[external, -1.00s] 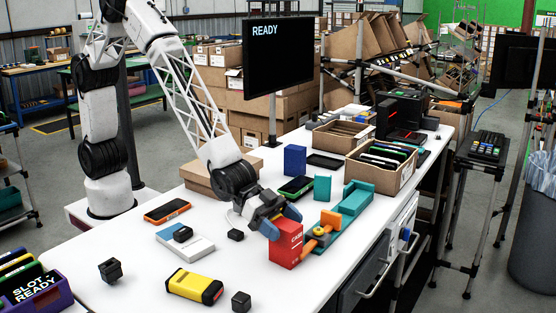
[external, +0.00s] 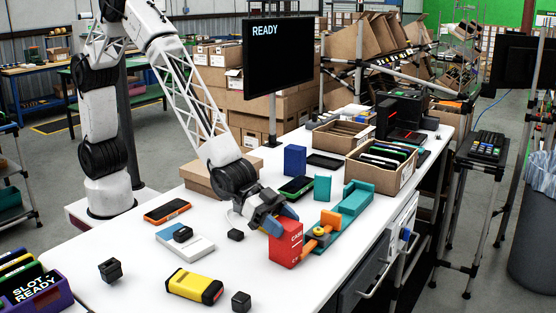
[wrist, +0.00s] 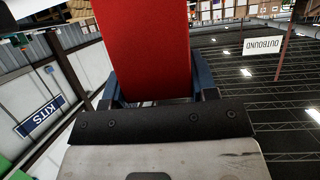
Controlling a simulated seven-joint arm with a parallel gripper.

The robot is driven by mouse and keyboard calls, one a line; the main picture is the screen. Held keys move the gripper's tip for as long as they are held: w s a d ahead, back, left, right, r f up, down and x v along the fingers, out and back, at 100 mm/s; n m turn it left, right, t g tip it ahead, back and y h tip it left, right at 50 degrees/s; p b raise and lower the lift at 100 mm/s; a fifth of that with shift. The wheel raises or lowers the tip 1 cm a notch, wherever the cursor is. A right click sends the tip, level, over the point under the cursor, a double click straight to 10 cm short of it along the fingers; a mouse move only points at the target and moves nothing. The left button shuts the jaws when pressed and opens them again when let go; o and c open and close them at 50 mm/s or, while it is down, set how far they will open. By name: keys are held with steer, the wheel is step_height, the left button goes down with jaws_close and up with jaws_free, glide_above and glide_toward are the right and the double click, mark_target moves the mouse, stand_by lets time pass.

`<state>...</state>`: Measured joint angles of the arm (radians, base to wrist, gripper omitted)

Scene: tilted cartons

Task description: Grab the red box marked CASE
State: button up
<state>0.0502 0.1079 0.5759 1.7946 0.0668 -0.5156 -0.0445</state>
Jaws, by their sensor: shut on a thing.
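The red box marked CASE (external: 285,246) stands on the white table, tilted a little, beside an orange part (external: 318,232). My gripper (external: 275,217) is at the top of the red box, with its blue fingers around it. In the wrist view the red box (wrist: 145,45) fills the space between the two blue fingers (wrist: 150,85), which are shut on it. The lower part of the box is out of the wrist view. Whether its base touches the table I cannot tell.
A teal tray (external: 354,200) lies right of the box. A yellow-black device (external: 194,286), small black cubes (external: 241,301), a white box (external: 185,241) and a phone-like orange case (external: 167,210) lie around.

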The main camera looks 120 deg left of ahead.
steer(key=shift+r, duration=0.7)
step_height(320, 180, up, 2)
steer(key=shift+r, duration=0.1)
steer(key=s+r, duration=0.1)
steer(key=s, duration=1.5)
steer(key=shift+a, duration=0.45)
steer(key=shift+r, duration=0.2)
